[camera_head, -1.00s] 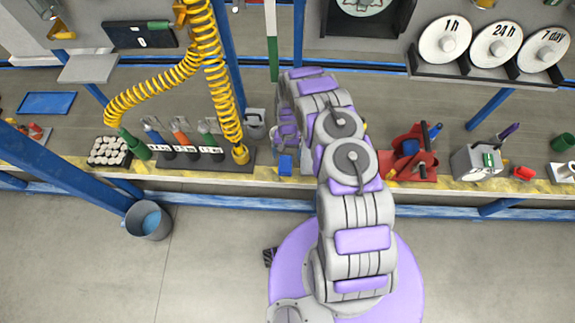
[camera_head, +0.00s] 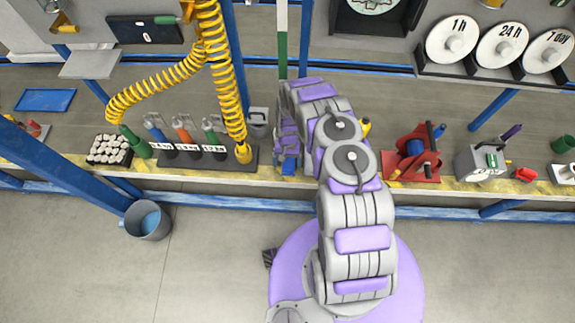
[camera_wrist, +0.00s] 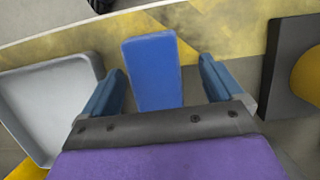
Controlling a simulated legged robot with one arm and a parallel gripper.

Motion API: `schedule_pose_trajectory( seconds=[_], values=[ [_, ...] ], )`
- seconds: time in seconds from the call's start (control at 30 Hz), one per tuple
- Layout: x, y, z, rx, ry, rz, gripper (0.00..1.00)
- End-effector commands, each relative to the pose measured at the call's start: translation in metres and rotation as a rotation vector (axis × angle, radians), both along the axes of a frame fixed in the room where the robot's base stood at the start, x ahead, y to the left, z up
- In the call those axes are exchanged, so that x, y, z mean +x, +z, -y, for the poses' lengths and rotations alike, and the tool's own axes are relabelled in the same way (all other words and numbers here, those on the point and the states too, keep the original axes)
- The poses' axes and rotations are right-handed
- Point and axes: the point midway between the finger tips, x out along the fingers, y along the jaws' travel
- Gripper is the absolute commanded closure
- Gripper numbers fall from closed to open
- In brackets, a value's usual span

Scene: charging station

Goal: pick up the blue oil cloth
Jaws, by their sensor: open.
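The blue oil cloth (camera_wrist: 152,70) shows in the wrist view as a flat blue rectangle near the bench's yellow edge. My gripper (camera_wrist: 163,78) is open, with its two blue fingers on either side of the cloth's near part. The cloth lies between the fingers, closer to the left one, and neither finger visibly presses on it. The cloth's near end is hidden behind my gripper's dark bar. In the head view my gripper (camera_head: 288,165) hangs low at the bench's front edge, and the cloth there is mostly covered by my arm.
A light grey tray (camera_wrist: 45,105) lies left of my gripper. A dark stand (camera_wrist: 290,65) with a yellow part is on the right. In the head view, bottles stand in a black rack (camera_head: 200,163) to the left, and a red vise-like tool (camera_head: 410,160) is to the right.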

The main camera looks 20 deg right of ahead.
Motion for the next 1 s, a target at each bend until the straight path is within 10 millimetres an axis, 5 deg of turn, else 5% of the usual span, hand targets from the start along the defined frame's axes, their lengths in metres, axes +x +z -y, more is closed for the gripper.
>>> schedule_pose_trajectory(
  seconds=[0.37,1.0],
  values=[
    [-0.0001,-0.0017,0.003,0.004,-0.002,0.0,0.06],
    [0.0001,-0.0017,0.0025,0.004,-0.002,0.0,0.62]
  ],
)
